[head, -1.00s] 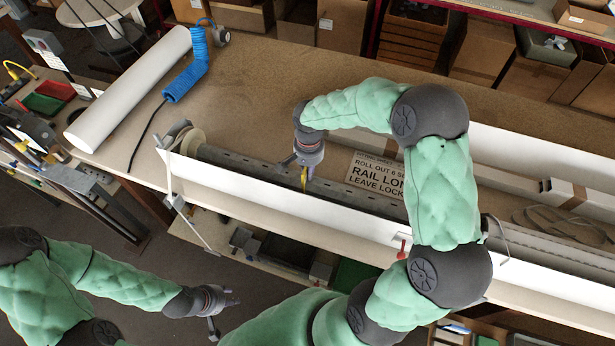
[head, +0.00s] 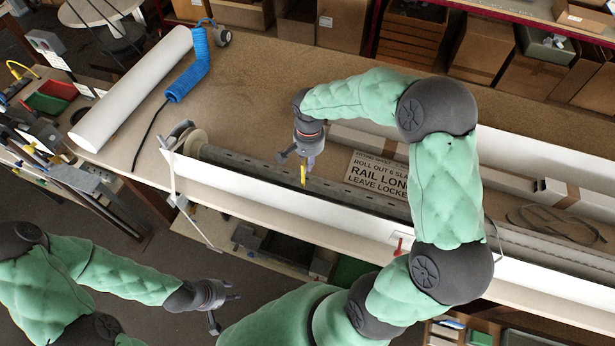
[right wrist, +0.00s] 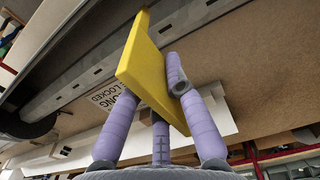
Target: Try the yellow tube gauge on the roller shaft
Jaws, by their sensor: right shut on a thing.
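The yellow tube gauge (head: 303,174) is a flat, narrow yellow piece in my right gripper (head: 299,162), which is shut on it. In the right wrist view the gauge (right wrist: 150,72) slants up from between the purple fingers (right wrist: 160,115). The roller shaft (head: 252,166) is a long grey bar with holes, lying in the white housing; it also crosses the right wrist view (right wrist: 85,85). The gauge is over or beside the shaft; I cannot tell whether they touch. My left gripper (head: 226,308) is open and empty, low at the left, away from the bench.
A pale end disc (head: 190,143) sits at the shaft's left end. The white front profile (head: 270,208) runs along the bench edge. A printed sign (head: 376,176) lies right of my right gripper. A white roll (head: 130,90) and blue coiled hose (head: 187,75) lie behind.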

